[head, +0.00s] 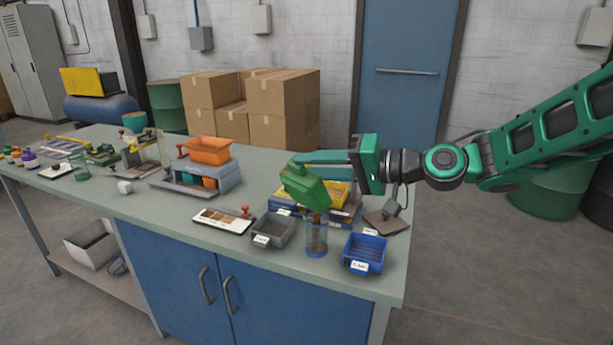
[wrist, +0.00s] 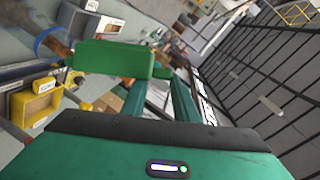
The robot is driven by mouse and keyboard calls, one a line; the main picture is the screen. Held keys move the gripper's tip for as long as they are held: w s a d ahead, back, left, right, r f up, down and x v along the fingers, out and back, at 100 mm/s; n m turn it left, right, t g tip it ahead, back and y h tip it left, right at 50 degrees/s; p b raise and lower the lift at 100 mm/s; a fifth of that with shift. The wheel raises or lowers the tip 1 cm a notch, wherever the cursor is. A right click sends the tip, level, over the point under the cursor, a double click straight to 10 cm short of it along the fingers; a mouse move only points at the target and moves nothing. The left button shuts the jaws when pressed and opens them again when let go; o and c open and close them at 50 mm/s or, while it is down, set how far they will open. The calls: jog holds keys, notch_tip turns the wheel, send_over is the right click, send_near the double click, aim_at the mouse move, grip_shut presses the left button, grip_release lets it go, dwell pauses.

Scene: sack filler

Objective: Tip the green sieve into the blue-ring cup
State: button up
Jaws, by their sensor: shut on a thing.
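The green sieve (head: 306,188) is tilted steeply above the clear blue-ring cup (head: 316,238) near the bench's front edge. A brown stream shows between the sieve's lower end and the cup, and some brown stuff seems to be in the cup. My gripper (head: 297,160) is shut on the sieve from the right. In the wrist view the sieve (wrist: 112,58) lies across the fingers (wrist: 165,85), with brown stuff at its left end beside the cup's blue ring (wrist: 50,42). The exact fill level cannot be told.
A grey bin (head: 272,230) stands left of the cup and a blue bin (head: 365,254) right of it, both close. A sample tray (head: 223,220) lies further left. A yellow tray (head: 338,194) is behind the cup. An orange hopper (head: 208,150) stands at the back left.

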jog(key=w+d+f+m+t+y, duration=0.2)
jog(key=w+d+f+m+y, duration=0.2)
jog(key=w+d+m, duration=0.4)
jog(key=shift+w+f+m+t, duration=0.2)
jog(key=shift+w+m+t, duration=0.15)
jog(key=shift+m, duration=2.25)
jog(key=shift+d, duration=0.1)
jog(key=shift+w, duration=0.1)
jog(key=shift+r+n+g+h, duration=0.2)
jog(key=shift+r+n+g, duration=0.25)
jog(key=shift+n, duration=0.6)
jog(key=shift+r+n+g+h, duration=0.25)
jog(key=shift+r+n, duration=0.35)
jog(key=shift+n, duration=0.5)
jog(key=shift+r+n+g+h, duration=0.15)
jog(key=shift+r+n+g, duration=0.3)
jog(key=shift+n, duration=0.6)
